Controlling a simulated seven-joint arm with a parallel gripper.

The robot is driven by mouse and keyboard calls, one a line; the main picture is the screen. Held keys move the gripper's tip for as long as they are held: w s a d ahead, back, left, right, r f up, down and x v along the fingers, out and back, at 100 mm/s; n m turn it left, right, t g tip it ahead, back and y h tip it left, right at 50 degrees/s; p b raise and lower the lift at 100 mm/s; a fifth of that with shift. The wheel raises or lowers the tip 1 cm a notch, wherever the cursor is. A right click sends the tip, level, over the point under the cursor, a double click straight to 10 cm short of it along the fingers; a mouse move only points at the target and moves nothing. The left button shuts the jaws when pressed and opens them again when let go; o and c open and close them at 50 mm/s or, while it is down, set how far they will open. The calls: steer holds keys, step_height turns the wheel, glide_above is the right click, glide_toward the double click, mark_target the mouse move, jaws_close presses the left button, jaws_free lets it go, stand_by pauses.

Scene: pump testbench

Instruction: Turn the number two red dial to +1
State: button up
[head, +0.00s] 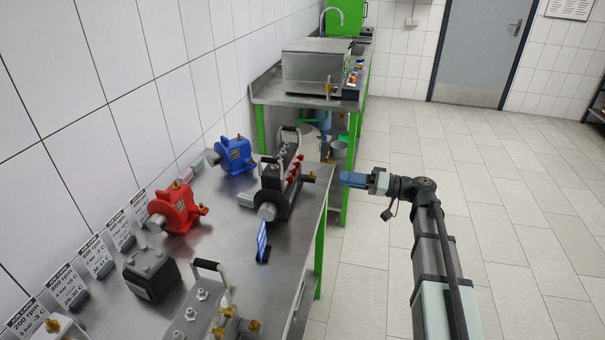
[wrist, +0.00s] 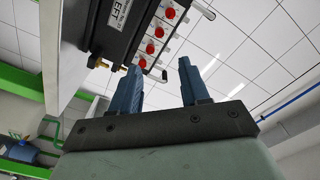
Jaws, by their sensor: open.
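The red dials (head: 294,169) sit in a row on the right side of a dark valve block (head: 272,190) on the steel bench. In the wrist view several red dials (wrist: 158,32) run in a slanting row along the block, beyond my fingers. Their numbers and scale marks are too small to read, so I cannot tell which is number two. My gripper (head: 345,178), with blue fingers, is to the right of the block, just off the bench edge, and apart from the dials. In the wrist view its fingers (wrist: 160,85) are spread with nothing between them.
A blue pump (head: 235,155), a red pump (head: 176,208) and a dark block (head: 151,273) stand on the bench (head: 215,245). A small blue-screened stand (head: 262,243) is in front of the valve block. Cards line the wall. The floor at right is clear.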

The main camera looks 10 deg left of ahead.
steer(key=n, duration=0.1)
glide_toward(294, 172)
steer(key=a, duration=0.7)
steer(key=shift+w+a+f, duration=0.25)
steer(key=shift+w+a, duration=0.1)
steer(key=shift+w, duration=0.1)
steer(key=shift+c, duration=0.3)
jaws_close()
